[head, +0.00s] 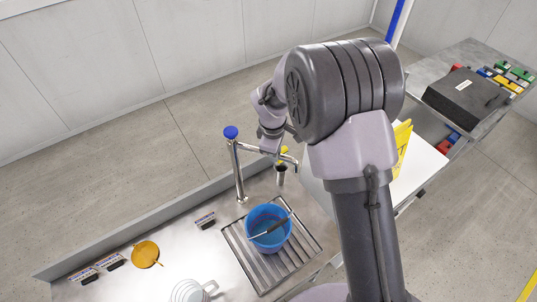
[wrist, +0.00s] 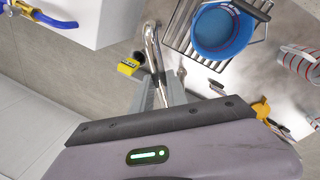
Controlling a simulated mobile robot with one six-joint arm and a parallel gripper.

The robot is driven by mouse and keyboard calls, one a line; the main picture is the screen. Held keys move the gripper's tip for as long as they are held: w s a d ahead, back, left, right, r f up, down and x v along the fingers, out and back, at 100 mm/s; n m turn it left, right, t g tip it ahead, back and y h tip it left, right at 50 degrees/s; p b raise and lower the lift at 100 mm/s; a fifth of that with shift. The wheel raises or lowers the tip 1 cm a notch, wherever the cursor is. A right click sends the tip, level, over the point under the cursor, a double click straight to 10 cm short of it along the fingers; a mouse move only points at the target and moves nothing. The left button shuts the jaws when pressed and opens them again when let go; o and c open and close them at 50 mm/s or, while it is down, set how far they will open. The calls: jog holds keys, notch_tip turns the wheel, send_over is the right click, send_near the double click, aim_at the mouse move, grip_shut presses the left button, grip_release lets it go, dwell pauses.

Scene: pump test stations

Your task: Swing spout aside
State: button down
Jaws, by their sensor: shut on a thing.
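The spout (head: 256,151) is a chrome pipe running right from a chrome post (head: 238,172) with a blue cap (head: 231,132). In the wrist view, the spout (wrist: 152,42) runs down between my fingers. My gripper (head: 272,150) is shut on it; the wrist view shows the gripper (wrist: 160,92) with its fingers close together around the pipe. The contact itself is partly hidden. A blue bucket (head: 262,236) stands on the slatted drain, in front of the spout's outer end. The bucket (wrist: 218,34) also shows at the wrist view's top right.
The drain rack (head: 297,250) is set in the steel counter (head: 190,250). A black and yellow item (head: 281,174) is close to the spout's end. A yellow round object (head: 145,254) lies at the counter's left. A yellow sign (head: 402,146) stands behind my arm, near a bench with a dark case (head: 463,98).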

jog(key=w+n+y+p, duration=0.1)
jog(key=w+n+p, duration=0.2)
jog(key=w+n, duration=0.5)
jog(key=shift+w+a+p, duration=0.2)
jog(key=shift+w+p, duration=0.15)
jog(key=shift+w, duration=0.75)
jog(key=shift+y, duration=0.3)
jog(key=c, duration=1.3)
grip_release()
jog(key=shift+r, duration=0.1)
jog(key=v, duration=1.7)
